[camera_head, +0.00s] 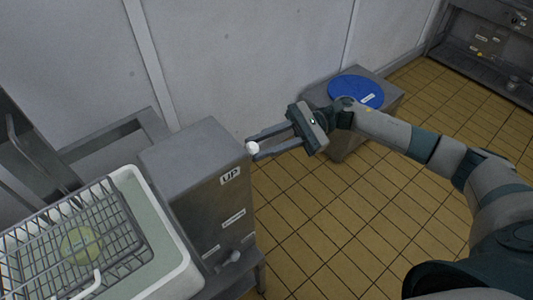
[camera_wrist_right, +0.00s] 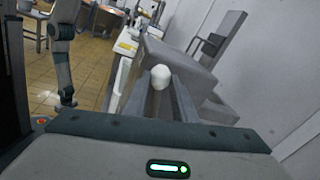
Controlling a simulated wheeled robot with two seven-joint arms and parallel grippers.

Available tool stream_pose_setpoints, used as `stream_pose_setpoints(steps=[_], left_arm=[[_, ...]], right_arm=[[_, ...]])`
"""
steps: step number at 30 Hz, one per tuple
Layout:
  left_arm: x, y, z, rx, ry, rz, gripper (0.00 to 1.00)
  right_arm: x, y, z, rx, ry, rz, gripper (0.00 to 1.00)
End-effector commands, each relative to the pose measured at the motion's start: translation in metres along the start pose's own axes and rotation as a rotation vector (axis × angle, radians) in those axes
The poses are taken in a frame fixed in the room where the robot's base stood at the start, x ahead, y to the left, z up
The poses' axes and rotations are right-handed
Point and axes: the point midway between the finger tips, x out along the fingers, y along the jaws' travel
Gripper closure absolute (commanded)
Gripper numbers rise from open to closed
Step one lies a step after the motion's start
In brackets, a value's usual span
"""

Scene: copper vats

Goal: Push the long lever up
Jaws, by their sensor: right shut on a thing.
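A grey metal box (camera_head: 205,190) with an "UP" label high on its front stands left of centre in the head view. A white round knob (camera_head: 252,148), seemingly the end of the long lever, is at the box's upper edge by the label. My right gripper (camera_head: 254,148) reaches in from the right with its fingers around this knob, shut on it. In the right wrist view the knob (camera_wrist_right: 161,76) sits between the two fingers; the lever's rod is hidden. A grey arm, apparently my left, hangs at the left there, its gripper (camera_wrist_right: 68,101) too small to read.
A white basin (camera_head: 178,262) with a wire basket (camera_head: 75,240) adjoins the box on the left. A blue round lid (camera_head: 356,91) lies on a grey stand behind my right arm. Tiled floor is clear in front.

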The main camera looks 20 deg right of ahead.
Motion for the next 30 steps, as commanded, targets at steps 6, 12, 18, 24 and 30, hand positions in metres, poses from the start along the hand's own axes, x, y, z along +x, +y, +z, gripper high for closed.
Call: stream_pose_setpoints(steps=[6,12,18,24,30], left_arm=[[0.024,0.000,0.003,0.000,0.000,0.000,0.69],[0.024,0.000,0.003,0.000,-0.001,0.000,0.69],[0.024,0.000,0.003,0.000,-0.001,0.000,0.69],[0.024,0.000,0.003,0.000,-0.001,0.000,0.69],[0.024,0.000,0.003,0.000,-0.001,-0.001,0.69]], right_arm=[[0.003,-0.016,-0.003,0.078,0.016,0.003,1.00],[0.003,-0.020,0.001,0.097,0.020,0.002,1.00],[0.003,-0.020,0.001,0.096,0.020,0.001,0.71],[0.003,-0.020,0.001,0.096,0.020,0.003,0.57],[0.003,-0.019,0.000,0.096,0.019,0.004,0.57]])
